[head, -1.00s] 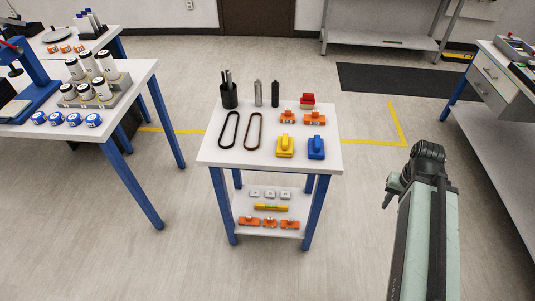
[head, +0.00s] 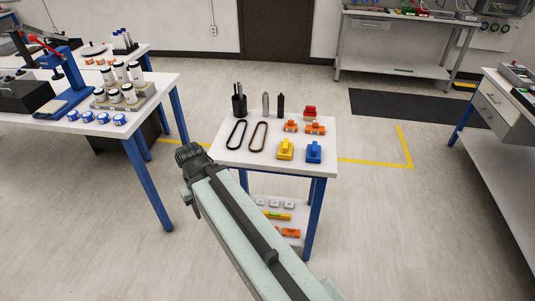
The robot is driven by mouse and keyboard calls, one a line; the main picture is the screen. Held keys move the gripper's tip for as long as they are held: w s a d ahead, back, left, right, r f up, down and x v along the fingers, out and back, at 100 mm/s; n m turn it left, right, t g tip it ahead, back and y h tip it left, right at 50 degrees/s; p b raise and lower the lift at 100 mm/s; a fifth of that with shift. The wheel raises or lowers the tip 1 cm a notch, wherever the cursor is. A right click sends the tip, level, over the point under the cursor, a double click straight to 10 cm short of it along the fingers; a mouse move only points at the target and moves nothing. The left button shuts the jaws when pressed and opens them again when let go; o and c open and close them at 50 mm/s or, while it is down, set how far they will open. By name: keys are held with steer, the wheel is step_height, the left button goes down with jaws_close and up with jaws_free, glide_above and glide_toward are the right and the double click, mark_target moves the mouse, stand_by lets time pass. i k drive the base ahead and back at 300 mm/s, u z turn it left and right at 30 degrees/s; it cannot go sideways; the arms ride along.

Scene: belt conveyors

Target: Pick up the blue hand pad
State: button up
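The blue hand pad (head: 314,152) lies at the front right of the small white table (head: 225,158), with its raised handle on top. A similar yellow pad (head: 285,150) sits just left of it. My arm reaches up from the bottom of the head view and covers the table's front left leg and part of its lower shelf. My gripper (head: 187,172) is at the arm's far end, in front of and left of the table, apart from the blue pad. Its fingers are small and dark, and I cannot tell whether they are open.
On the table are two belt loops (head: 257,135), a black cup (head: 239,104), two cylinders, orange parts (head: 315,128) and a red block (head: 310,112). A larger workbench (head: 165,88) stands left, a drawer bench (head: 497,98) right. Floor between table and right bench is clear.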

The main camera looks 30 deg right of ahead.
mark_target(313, 152)
steer(key=u, duration=0.3)
steer(key=i, duration=1)
steer(key=z, duration=0.1)
